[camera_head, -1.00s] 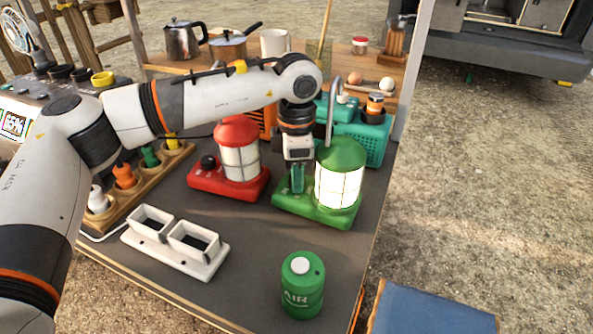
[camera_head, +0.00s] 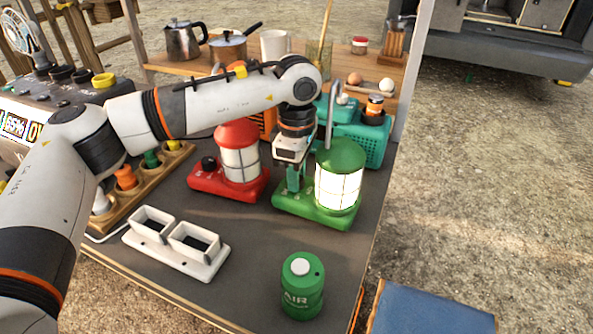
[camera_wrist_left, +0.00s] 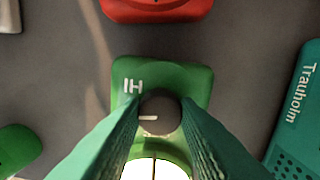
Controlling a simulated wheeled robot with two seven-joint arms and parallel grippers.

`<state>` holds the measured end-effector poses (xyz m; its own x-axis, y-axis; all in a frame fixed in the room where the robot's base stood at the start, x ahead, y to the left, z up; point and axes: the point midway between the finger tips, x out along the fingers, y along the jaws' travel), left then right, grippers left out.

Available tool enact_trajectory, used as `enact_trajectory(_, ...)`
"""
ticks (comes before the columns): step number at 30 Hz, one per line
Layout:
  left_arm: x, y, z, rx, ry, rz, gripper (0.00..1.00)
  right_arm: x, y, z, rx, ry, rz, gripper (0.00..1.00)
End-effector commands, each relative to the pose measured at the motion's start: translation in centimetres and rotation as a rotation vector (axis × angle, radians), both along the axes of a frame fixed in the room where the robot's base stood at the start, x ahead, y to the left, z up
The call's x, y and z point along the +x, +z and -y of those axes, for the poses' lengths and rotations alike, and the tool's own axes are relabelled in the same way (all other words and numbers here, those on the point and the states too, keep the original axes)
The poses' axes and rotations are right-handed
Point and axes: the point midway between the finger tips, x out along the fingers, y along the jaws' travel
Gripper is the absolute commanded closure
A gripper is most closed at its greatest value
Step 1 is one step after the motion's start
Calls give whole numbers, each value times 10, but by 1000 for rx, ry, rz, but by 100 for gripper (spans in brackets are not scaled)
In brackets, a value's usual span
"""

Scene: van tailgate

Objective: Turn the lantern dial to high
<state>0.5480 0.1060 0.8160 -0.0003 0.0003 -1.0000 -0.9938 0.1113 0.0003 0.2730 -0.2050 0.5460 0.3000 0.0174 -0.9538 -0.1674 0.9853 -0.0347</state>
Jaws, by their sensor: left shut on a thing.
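The green lantern (camera_head: 341,168) stands on the table with its light panels glowing; its green base (camera_wrist_left: 187,78) shows in the left wrist view. A dark round dial (camera_wrist_left: 160,112) with a white pointer mark sits on the base, beside the "HI" lettering (camera_wrist_left: 132,86). The pointer lies roughly sideways, toward the left of that picture. My left gripper (camera_head: 292,187) reaches down onto the base at the left of the lantern. Its green fingers are shut on the dial, one on each side. My right gripper is not in view.
A red lantern (camera_head: 239,166) stands close to the left of the green one. A green air canister (camera_head: 302,285) and a white two-cup holder (camera_head: 206,265) stand in front. The front middle of the table is clear.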

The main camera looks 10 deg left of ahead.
Motion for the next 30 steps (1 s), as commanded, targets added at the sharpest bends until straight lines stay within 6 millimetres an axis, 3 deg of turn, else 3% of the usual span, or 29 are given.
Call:
enact_trajectory(15, 0, 0, 0, 0, -402, 1, 95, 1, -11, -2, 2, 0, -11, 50)
enact_trajectory(30, 0, 0, 0, 0, -521, 0, 95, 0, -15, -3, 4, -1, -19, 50)
